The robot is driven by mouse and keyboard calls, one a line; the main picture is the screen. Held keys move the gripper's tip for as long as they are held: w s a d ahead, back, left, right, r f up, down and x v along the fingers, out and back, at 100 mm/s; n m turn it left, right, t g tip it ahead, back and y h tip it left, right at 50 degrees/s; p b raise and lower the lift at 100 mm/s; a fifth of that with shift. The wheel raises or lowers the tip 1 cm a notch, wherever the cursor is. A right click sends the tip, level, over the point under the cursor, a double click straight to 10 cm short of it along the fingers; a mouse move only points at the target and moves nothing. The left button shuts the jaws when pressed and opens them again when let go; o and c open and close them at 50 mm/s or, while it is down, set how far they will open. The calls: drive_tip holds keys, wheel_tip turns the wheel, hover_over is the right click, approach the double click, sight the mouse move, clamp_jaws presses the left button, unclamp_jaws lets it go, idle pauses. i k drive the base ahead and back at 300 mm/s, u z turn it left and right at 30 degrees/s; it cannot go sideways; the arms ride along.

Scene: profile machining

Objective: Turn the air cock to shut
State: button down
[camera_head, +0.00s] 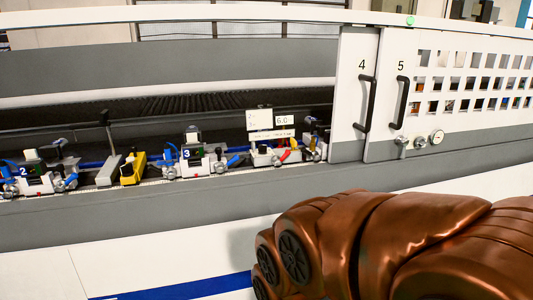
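Small silver fittings sit low on the white door panel marked 5. One silver fitting (401,142) is at the left, and a second one (420,142) is beside it, left of a round white dial (437,136). One of these may be the air cock, but they are too small to tell which, or how a handle is turned. My copper-coloured arm fills the lower right, below and in front of the panel, apart from the fittings in the picture. My gripper is not in view.
Doors 4 (350,95) and 5 (385,95) have black upright handles. Left of them is an open machine bay with several clamp units (198,158) on a rail and a yellow block (132,168). A grey ledge (150,205) runs along the front.

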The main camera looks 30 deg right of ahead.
sight(276, 161)
drive_tip(key=u, duration=0.45)
drive_tip(key=i, duration=1.5)
drive_tip(key=u, duration=0.1)
